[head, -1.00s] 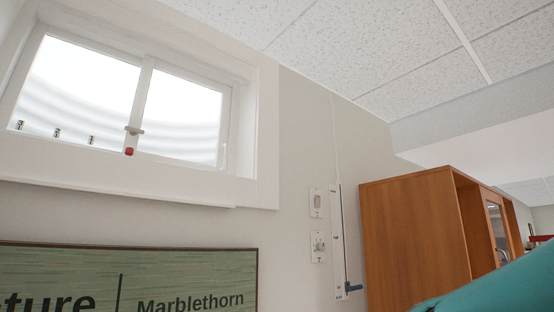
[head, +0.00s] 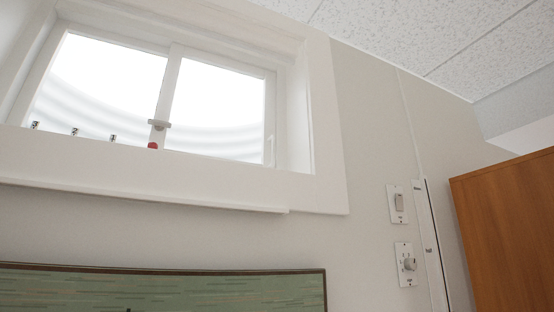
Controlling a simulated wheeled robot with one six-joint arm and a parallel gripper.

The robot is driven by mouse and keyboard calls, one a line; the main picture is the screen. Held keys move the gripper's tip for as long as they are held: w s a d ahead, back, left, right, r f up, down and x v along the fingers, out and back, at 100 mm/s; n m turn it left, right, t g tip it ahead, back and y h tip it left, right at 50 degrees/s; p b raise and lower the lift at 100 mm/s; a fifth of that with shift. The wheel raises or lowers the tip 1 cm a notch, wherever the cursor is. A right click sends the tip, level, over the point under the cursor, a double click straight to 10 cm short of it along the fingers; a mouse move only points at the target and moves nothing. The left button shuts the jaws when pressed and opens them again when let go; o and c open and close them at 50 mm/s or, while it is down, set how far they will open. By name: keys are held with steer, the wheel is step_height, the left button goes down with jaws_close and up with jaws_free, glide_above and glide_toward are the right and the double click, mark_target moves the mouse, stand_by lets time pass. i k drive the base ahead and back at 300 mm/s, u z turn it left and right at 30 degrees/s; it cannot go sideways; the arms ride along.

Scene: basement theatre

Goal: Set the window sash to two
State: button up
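The window (head: 160,105) is set high in the wall at the upper left of the head view. Its sliding sash (head: 218,108) has an upright edge near the middle of the frame. A small grey catch (head: 159,124) sits on that edge, with a red marker (head: 153,145) just below it. Several small dark number marks (head: 75,132) run along the lower edge of the glass to the left of the catch; the digits are too small to read surely. My gripper is not in view.
A green sign (head: 160,290) hangs below the window. To the right are a wall switch (head: 398,203), a dial (head: 408,263) and a long narrow vertical wall plate (head: 430,245). A wooden cabinet (head: 510,230) stands at the right edge.

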mark_target(178, 51)
steer(key=z, duration=0.05)
steer(key=i, duration=0.2)
steer(key=u, duration=0.95)
